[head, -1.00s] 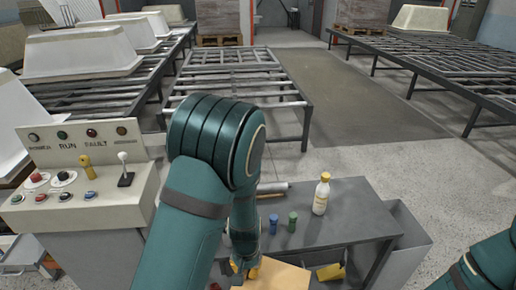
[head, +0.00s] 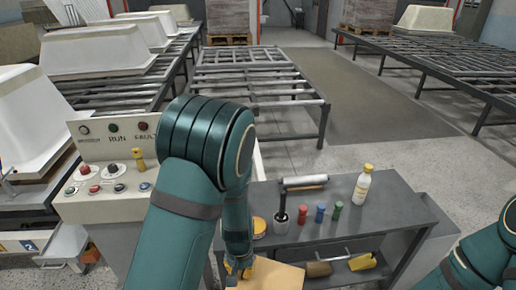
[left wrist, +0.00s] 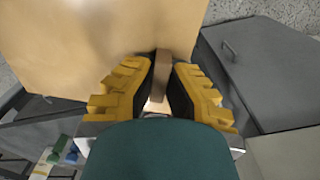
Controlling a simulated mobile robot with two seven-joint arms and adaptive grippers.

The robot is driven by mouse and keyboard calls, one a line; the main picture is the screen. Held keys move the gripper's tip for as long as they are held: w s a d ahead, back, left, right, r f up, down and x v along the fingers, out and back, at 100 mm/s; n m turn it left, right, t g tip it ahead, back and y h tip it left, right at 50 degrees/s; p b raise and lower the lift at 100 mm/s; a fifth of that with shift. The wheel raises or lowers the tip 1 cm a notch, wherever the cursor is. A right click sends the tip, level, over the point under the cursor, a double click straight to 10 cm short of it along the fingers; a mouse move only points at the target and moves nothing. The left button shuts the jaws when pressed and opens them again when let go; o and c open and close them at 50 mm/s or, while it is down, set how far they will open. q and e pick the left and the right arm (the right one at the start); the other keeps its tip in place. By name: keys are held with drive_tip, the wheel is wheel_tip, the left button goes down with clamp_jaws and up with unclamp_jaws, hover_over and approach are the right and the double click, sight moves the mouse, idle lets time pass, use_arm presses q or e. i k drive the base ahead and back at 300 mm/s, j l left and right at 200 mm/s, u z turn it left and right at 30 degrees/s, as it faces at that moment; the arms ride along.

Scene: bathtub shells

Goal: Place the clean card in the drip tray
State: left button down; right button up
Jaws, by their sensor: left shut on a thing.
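A flat tan card (head: 272,276) shows at the bottom of the head view, under my left gripper (head: 238,268). In the left wrist view the tan card (left wrist: 95,50) fills the upper left. My left gripper (left wrist: 160,85) is shut there, its yellow-backed fingers on either side of a narrow brown strip that appears to belong to the card. The card's lower part is cut off in the head view. I cannot pick out the drip tray for certain. My right arm enters at the lower right, and its gripper is out of view.
A grey bench (head: 325,228) carries a roller (head: 303,183), a dark cup (head: 281,220), red, blue and green small bottles (head: 320,213) and a yellow-capped bottle (head: 362,185). A brush (head: 318,268) and yellow scoop (head: 362,262) lie below. A control panel (head: 115,185) stands left.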

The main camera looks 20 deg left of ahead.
sight(75, 231)
drive_tip(key=k+j, duration=0.1)
drive_tip(key=j, duration=0.3)
drive_tip(key=k+j, duration=0.1)
drive_tip(key=j, duration=0.3)
drive_tip(key=k+j+u, duration=0.1)
drive_tip(key=j, duration=0.35)
drive_tip(key=k+j, duration=0.1)
drive_tip(key=j, duration=0.3)
drive_tip(key=j+u, duration=0.1)
drive_tip(key=j, duration=0.75)
drive_tip(key=i+j, duration=0.1)
drive_tip(key=j, duration=0.75)
drive_tip(key=i+j, duration=0.1)
drive_tip(key=j, duration=0.25)
drive_tip(key=i+j, duration=0.1)
drive_tip(key=j, duration=0.2)
drive_tip(key=i+j, duration=0.1)
drive_tip(key=j, duration=0.25)
drive_tip(key=k+u, duration=0.05)
